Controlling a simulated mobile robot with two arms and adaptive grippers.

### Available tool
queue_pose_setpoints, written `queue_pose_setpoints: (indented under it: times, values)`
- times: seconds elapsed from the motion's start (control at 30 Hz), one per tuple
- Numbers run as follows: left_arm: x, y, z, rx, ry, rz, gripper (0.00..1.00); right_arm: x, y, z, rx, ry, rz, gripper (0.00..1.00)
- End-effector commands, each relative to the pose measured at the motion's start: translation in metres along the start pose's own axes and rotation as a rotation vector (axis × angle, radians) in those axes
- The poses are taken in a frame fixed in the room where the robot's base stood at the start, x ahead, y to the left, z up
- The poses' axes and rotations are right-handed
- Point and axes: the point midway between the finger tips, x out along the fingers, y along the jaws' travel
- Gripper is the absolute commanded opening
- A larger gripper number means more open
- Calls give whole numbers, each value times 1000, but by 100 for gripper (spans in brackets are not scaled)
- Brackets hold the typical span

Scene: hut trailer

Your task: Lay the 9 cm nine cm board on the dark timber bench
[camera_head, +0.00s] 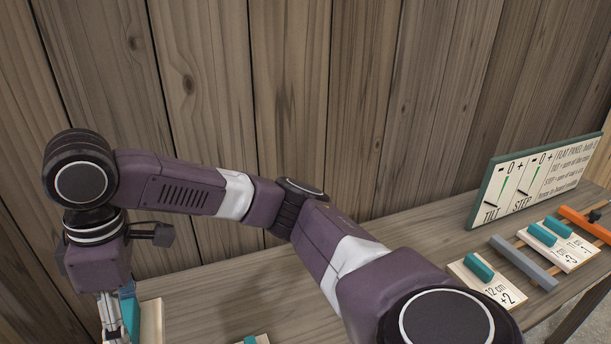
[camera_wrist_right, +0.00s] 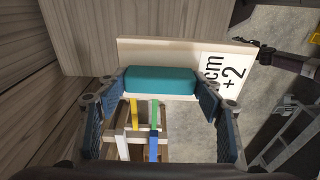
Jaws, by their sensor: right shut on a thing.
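My right gripper (camera_head: 120,316) is at the lower left in the head view, its arm reaching across the picture. In the right wrist view it (camera_wrist_right: 160,88) is shut on the teal handle of a pale board (camera_wrist_right: 165,47). The board's label shows "cm" and "+2"; its number is hidden. The held board shows only as a cream strip (camera_head: 151,320) in the head view, beside the bench's left part. I cannot tell whether it touches the wooden bench (camera_head: 220,290), which runs along the plank wall. My left gripper is not in view.
A 12 cm "+2" board (camera_head: 487,283), a grey bar (camera_head: 524,262), another teal-handled board (camera_head: 556,246) and an orange bar (camera_head: 585,224) lie at the bench's right. A sign (camera_head: 530,180) stands behind. A rack (camera_wrist_right: 143,130) shows below the gripper in the wrist view.

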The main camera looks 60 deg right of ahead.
Motion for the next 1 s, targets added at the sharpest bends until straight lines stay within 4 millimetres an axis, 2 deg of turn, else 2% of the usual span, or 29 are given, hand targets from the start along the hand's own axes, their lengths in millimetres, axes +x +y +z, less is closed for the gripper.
queue_pose_setpoints:
  times: [0.07,0.17,0.33,0.4,0.5,0.63,0.8,0.9,1.0]
  values:
    - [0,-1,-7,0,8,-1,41,0,0,0,-1,1,0,32]
    - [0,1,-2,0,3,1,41,0,0,0,-1,1,0,32]
    - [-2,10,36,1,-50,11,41,5,-1,1,-1,-1,-2,32]
    - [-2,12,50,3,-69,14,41,15,-1,2,-1,-2,-4,32]
    - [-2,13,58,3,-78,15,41,37,-2,6,2,-4,-6,32]
    - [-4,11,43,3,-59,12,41,71,-1,10,2,-5,-4,32]
    - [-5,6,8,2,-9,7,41,115,-1,16,0,-4,-3,32]
    - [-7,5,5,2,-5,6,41,136,-1,18,2,-3,-2,32]
    - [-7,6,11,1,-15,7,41,149,0,19,0,-2,-1,32]
